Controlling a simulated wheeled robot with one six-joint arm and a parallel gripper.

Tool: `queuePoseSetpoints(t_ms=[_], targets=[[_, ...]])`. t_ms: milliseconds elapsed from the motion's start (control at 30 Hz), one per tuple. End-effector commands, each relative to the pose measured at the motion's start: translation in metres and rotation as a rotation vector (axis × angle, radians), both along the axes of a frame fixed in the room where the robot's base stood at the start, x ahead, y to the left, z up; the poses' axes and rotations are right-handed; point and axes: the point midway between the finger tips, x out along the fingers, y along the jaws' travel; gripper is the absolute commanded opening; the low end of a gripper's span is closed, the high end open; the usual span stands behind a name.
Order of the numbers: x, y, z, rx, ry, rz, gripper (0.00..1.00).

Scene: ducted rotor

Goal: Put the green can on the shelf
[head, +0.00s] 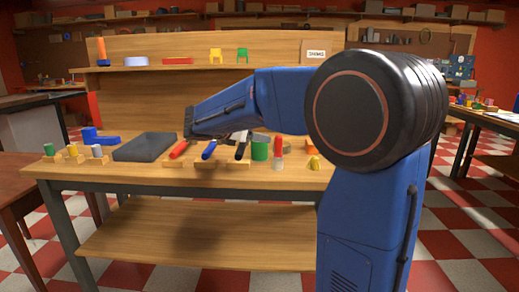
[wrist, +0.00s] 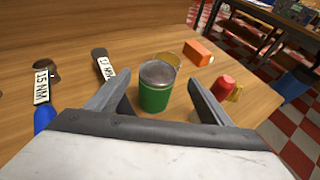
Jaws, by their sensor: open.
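The green can (wrist: 155,97) stands upright on the bench top in the wrist view, with a grey top. It also shows in the head view (head: 260,151). My gripper (wrist: 160,98) is open, with one finger on each side of the can's near part. I cannot tell whether the fingers touch it. In the head view my arm hides most of the gripper. The shelf (head: 285,62) is a wooden board on the bench's back panel, above the bench top.

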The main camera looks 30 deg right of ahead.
Motion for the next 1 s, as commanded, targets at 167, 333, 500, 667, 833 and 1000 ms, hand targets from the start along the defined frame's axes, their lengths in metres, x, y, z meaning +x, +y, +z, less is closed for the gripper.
queuePoseSetpoints(t_ms=[167,333,500,667,833,1000], targets=[[0.004,-0.007,-0.005,0.001,0.001,0.0,0.74],[0.014,-0.023,-0.017,0.0,0.001,-0.001,0.74],[0.021,-0.039,-0.024,0.0,0.0,0.001,0.74],[0.022,-0.041,-0.025,-0.001,-0.001,0.002,0.74],[0.022,-0.041,-0.025,-0.001,-0.001,0.002,0.52],[0.022,-0.041,-0.024,0.0,-0.001,0.003,0.16]])
